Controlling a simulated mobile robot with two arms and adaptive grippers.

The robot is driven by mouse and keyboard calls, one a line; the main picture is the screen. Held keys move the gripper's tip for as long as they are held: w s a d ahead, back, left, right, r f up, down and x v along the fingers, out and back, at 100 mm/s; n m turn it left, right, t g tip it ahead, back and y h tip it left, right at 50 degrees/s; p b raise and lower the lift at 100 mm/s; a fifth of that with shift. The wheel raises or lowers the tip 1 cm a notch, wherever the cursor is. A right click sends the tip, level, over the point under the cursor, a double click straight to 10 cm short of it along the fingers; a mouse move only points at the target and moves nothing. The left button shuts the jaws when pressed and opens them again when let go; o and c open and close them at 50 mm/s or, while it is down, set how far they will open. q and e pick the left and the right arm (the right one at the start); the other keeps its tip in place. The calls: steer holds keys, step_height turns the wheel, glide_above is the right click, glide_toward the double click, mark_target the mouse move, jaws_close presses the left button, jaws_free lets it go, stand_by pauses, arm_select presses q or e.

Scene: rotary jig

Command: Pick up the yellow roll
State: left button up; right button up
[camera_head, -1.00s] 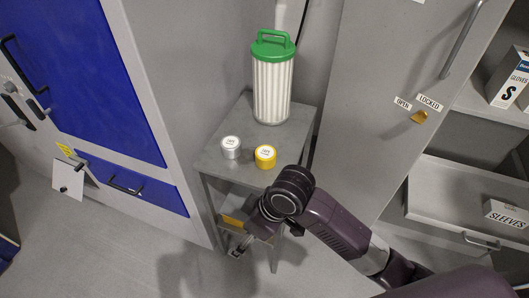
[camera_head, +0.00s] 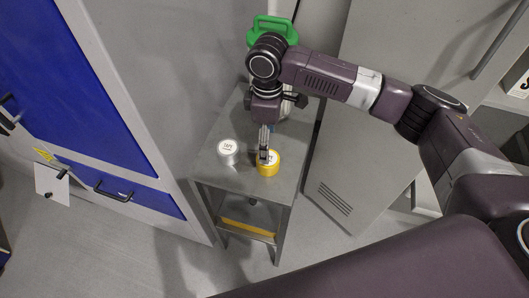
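The yellow roll (camera_head: 267,169), with a white label on top, stands on the small grey side table (camera_head: 222,178). My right gripper (camera_head: 264,156) points down at it from above. Its fingertips are at the roll's top and cover part of the label. The fingers are seen nearly edge-on, so I cannot tell whether they are open or shut, or touch the roll. My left gripper is not in view.
A silver roll (camera_head: 229,149) with a white label stands just left of the yellow roll. A green-lidded canister (camera_head: 272,27) is behind my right arm, mostly hidden. A blue-and-grey cabinet (camera_head: 150,100) is on the left, a grey door (camera_head: 380,150) on the right.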

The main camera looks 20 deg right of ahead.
mark_target(271, 169)
step_height(271, 169, down, 2)
steer(key=shift+f, duration=0.1)
steer(key=shift+s+f+p, duration=0.6)
steer(key=shift+s+f, duration=0.15)
steer(key=shift+s, duration=0.1)
step_height(271, 169, down, 3)
steer(key=shift+w+r, duration=0.15)
steer(key=shift+r, duration=0.05)
steer(key=shift+w+f, duration=0.1)
steer(key=shift+f, duration=0.35)
steer(key=shift+c, duration=0.4)
steer(key=c, duration=1)
steer(key=shift+c, duration=1.3)
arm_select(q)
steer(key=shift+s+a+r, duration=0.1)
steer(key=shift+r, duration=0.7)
